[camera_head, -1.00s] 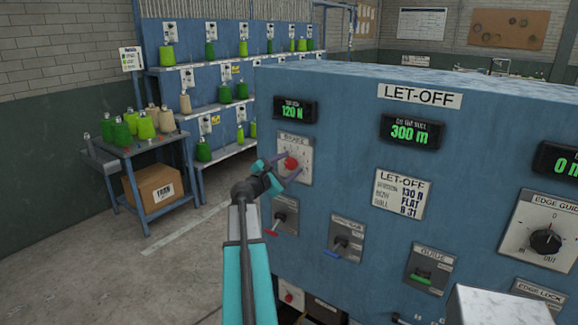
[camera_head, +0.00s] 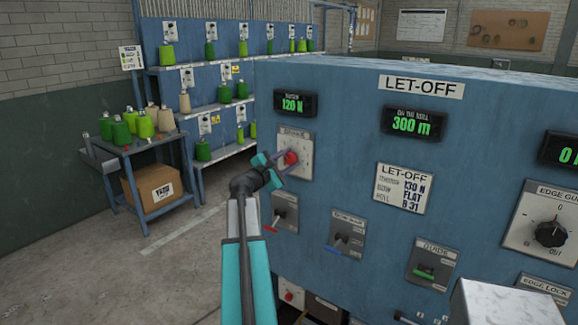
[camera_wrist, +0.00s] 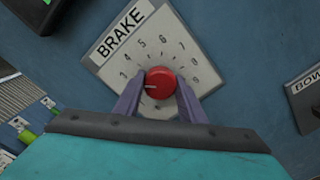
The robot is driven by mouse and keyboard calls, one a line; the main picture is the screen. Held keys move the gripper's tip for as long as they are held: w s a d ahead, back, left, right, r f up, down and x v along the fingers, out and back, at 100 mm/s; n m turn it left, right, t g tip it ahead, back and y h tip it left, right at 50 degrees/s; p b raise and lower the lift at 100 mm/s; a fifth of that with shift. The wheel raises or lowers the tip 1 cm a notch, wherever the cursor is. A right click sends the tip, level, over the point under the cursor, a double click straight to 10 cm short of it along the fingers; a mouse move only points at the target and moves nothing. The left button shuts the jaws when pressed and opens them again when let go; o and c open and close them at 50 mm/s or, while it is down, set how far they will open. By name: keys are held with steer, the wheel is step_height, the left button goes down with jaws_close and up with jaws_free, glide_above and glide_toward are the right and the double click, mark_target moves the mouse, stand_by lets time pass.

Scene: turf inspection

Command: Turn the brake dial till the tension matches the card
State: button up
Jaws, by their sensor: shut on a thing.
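The brake dial is a red knob (camera_wrist: 161,83) on a pale numbered plate (camera_wrist: 120,58) marked BRAKE; its white mark points to the left in the wrist view. My gripper (camera_head: 286,162) is shut on the knob, with one purple finger on each side. It hides the lower numbers of the plate. The tension display (camera_head: 294,104) above the dial reads 120 N in green. The LET-OFF card (camera_head: 403,188) to the right gives tension 130 N, FLAT and B 31.
Other controls on the blue panel (camera_head: 340,110) are a red-handled lever (camera_head: 284,212), a blue-handled lever (camera_head: 346,236) and a green-handled guide lever (camera_head: 431,264). A roll display (camera_head: 413,123) reads 300 m. A table with yarn cones (camera_head: 144,125) stands left; floor there is open.

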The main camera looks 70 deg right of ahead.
steer(key=shift+m+b, duration=0.4)
steer(key=shift+m, duration=0.1)
steer(key=o, duration=1)
steer(key=shift+o, duration=0.2)
steer(key=shift+a, duration=0.1)
steer(key=b+v, duration=0.2)
steer(key=v, duration=1.1)
steer(key=shift+a, duration=0.3)
steer(key=shift+w, duration=0.15)
